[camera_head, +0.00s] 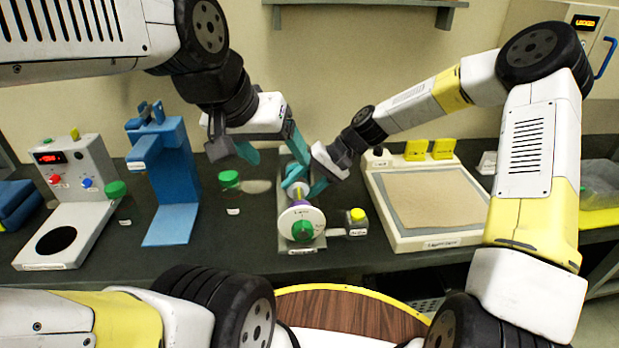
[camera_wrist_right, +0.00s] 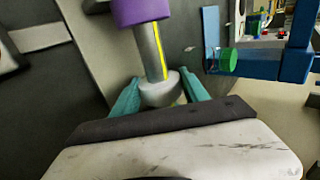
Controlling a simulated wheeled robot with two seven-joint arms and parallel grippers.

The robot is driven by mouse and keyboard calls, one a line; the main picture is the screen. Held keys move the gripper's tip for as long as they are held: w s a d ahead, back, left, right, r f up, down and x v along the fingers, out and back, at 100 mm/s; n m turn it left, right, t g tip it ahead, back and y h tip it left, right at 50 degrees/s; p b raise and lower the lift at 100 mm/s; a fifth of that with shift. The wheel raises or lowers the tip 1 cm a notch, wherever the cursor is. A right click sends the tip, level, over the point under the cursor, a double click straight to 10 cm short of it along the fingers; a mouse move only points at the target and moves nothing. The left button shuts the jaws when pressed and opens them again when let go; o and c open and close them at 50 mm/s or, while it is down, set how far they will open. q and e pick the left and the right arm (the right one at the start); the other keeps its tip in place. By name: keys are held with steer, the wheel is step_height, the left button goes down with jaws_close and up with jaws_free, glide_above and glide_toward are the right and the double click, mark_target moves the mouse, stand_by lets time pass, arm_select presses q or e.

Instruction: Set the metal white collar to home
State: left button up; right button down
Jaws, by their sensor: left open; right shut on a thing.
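The screw expeller (camera_head: 302,222) stands on the dark bench, with a white labelled disc and a green knob at its front. In the right wrist view its grey shaft with a yellow stripe (camera_wrist_right: 152,52) runs from a purple part to a pale grey-white ring (camera_wrist_right: 158,86), which looks like the metal white collar. My right gripper (camera_head: 306,181) has its teal fingers shut on this collar; its fingers also show in the wrist view (camera_wrist_right: 163,100). The collar is mostly hidden in the head view. My left gripper (camera_head: 272,148) is open and empty above and behind the expeller.
A blue stand (camera_head: 165,170) and a white device with a red display (camera_head: 70,195) stand at the left. A green-capped jar (camera_head: 230,182) and a small yellow-capped bottle (camera_head: 357,222) flank the expeller. A white-framed tray (camera_head: 470,228) lies at the right.

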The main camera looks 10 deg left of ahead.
mark_target(306, 182)
steer(key=c, duration=0.6)
jaws_free()
steer(key=shift+o, duration=0.2)
steer(key=shift+v, duration=3.9)
